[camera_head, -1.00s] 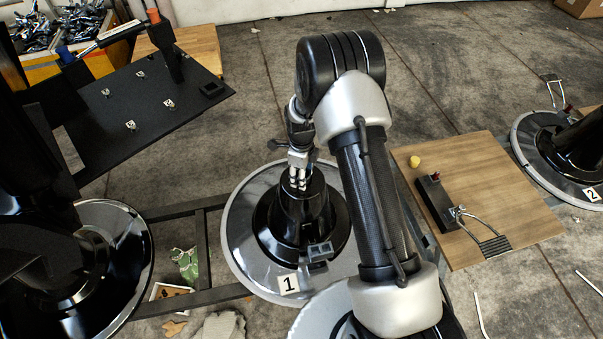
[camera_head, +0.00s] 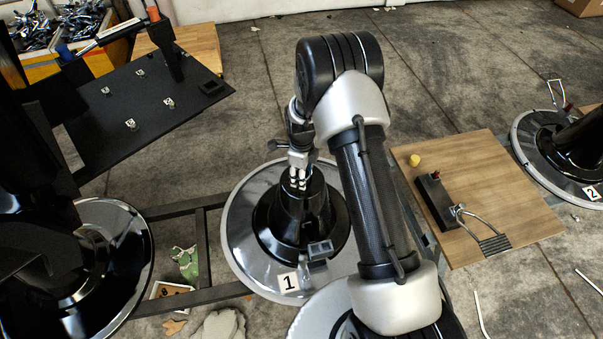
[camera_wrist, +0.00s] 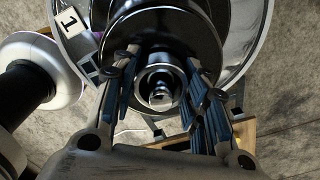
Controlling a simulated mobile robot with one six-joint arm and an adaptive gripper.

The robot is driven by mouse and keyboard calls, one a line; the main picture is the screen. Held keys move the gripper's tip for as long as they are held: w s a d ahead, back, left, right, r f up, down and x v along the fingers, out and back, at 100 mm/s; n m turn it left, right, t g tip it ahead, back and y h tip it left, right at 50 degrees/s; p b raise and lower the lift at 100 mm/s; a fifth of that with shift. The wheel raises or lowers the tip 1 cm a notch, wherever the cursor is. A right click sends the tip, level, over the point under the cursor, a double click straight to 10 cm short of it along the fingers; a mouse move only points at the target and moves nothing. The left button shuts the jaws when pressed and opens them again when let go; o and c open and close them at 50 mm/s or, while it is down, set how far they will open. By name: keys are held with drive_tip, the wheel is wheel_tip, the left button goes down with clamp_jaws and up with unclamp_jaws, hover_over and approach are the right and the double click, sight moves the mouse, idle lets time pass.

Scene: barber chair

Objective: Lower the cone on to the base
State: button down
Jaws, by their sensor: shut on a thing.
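The black cone (camera_head: 302,213) stands upright over the middle of the round silver base (camera_head: 245,262) marked with a "1" tag. From these views I cannot tell whether it rests fully on the base. My gripper (camera_head: 298,180) is at the cone's top, pointing down. In the wrist view my gripper (camera_wrist: 160,85) has its fingers on both sides of the cone's round top collar (camera_wrist: 146,72), shut on it. The base's shiny rim (camera_wrist: 262,25) shows behind the cone, with the tag at upper left. My arm hides part of the base's right side.
A wooden board (camera_head: 480,165) with a black lever fitting (camera_head: 436,202) lies to the right. Another base (camera_head: 535,150) marked "2" stands beyond it. A black plate (camera_head: 150,100) with small fittings is at upper left. Dark metal frame bars (camera_head: 175,210) run left of the base.

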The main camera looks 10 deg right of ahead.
drive_tip(key=shift+w+f, duration=0.1)
drive_tip(key=shift+f, duration=0.1)
drive_tip(key=c, duration=0.9)
unclamp_jaws()
drive_tip(key=shift+o, duration=0.2)
drive_tip(key=shift+r+p, duration=2.9)
drive_tip(key=shift+r, duration=1.6)
